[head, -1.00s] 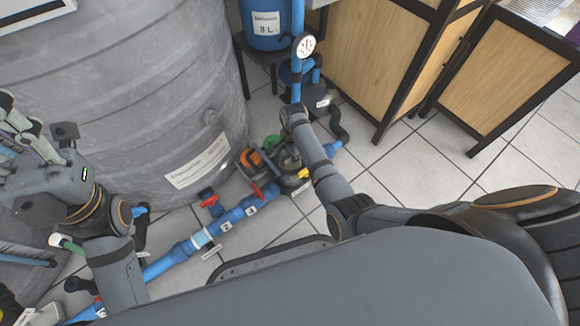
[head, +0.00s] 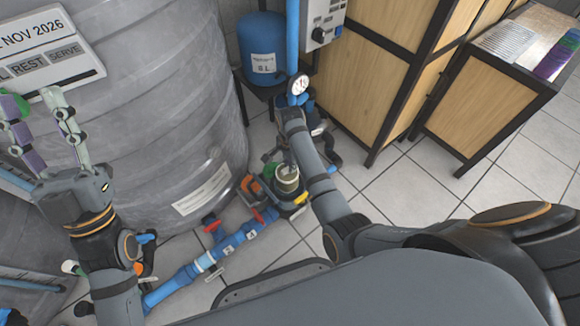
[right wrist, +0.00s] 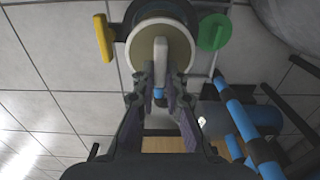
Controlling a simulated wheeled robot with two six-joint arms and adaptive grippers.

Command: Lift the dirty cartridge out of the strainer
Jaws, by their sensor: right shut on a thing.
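The dirty cartridge (head: 287,180) is a beige-brown cylinder at the strainer (head: 292,205) on the floor piping, in the middle of the head view. In the right wrist view the cartridge (right wrist: 143,52) shows as a round tan face with a pale upright handle, inside or just above a dark ring. My right gripper (right wrist: 160,88) is shut on this handle, and in the head view it comes down from above. The cartridge's lower end is hidden, so I cannot tell if it is clear of the strainer. My left gripper (head: 34,100) is open and empty in front of the grey tank.
The big grey tank (head: 150,120) stands left of the strainer. Blue pipe (head: 205,262) with red-handled valves runs to the lower left. A gauge (head: 299,85) on a blue upright pipe and a blue vessel (head: 262,45) stand behind. Tiled floor (head: 395,185) is clear at the right.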

